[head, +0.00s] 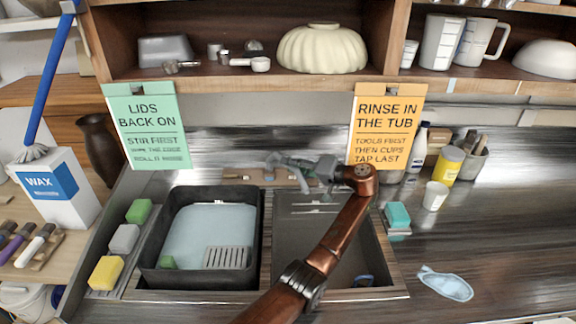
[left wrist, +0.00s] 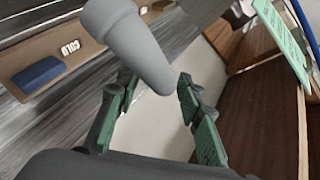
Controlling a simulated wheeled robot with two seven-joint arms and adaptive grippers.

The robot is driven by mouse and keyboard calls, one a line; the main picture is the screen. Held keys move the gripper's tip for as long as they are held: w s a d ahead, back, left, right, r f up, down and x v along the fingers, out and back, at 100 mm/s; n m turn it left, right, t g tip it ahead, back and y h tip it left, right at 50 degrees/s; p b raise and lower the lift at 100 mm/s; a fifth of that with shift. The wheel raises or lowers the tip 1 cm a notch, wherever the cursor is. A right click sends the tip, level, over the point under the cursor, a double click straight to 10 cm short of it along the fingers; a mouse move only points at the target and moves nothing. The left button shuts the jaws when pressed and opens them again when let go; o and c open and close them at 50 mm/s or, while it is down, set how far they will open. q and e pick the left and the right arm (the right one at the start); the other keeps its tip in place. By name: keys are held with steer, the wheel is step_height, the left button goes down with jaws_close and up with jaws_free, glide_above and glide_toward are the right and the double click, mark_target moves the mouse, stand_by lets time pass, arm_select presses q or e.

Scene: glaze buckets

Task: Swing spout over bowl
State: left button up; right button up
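My left gripper (head: 292,166) is at the back of the sink, above the wooden tap panel. In the left wrist view the gripper (left wrist: 155,82) is open, with green-padded fingers on both sides of the tapered end of the grey spout (left wrist: 128,40). Neither finger clearly touches the spout. In the head view I cannot tell the spout apart from the gripper. The left sink bowl holds a dark tub (head: 153,255) of pale water. The right sink bowl (head: 300,250) looks mostly empty, and my arm crosses over it. My right gripper is out of view.
Orange (head: 386,125) and green (head: 146,125) signs hang behind the sink. A white cup (head: 435,196) and a teal sponge (head: 397,214) stand on the right counter.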

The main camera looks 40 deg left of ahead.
arm_select(q)
steer(key=v, duration=1)
steer(key=shift+r, duration=0.15)
